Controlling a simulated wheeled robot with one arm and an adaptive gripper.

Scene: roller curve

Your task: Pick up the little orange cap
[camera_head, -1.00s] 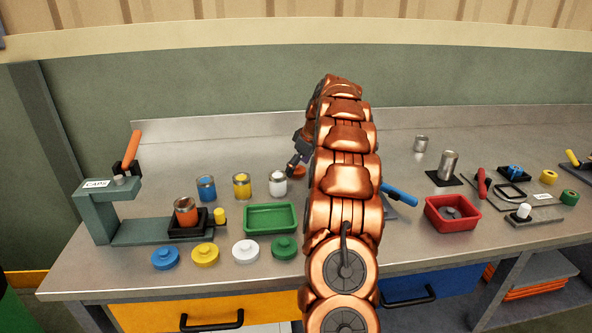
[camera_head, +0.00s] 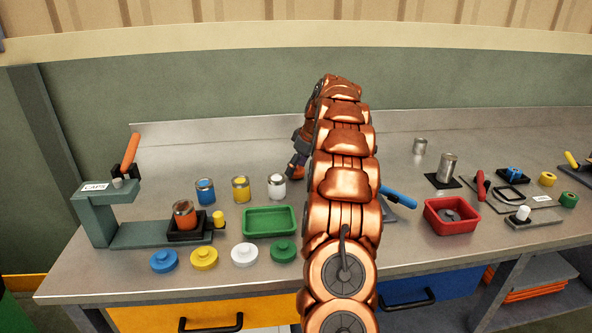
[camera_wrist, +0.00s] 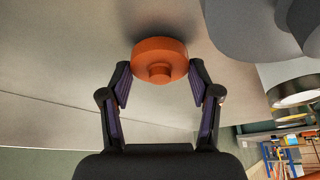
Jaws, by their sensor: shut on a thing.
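The little orange cap (camera_wrist: 160,58) is a round disc with a small knob, held between my fingertips in the wrist view. My gripper (camera_wrist: 160,82) is shut on it, one finger at each side. In the head view my gripper (camera_head: 295,165) is behind my arm, left of it, at the back of the bench.
Blue, yellow and white cans (camera_head: 240,189) stand left of my gripper. A green tray (camera_head: 269,221) lies in front of them, with several larger caps nearer the front edge. A cap press (camera_head: 120,214) holds an orange can at left. A red bin (camera_head: 450,215) stands right of my arm.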

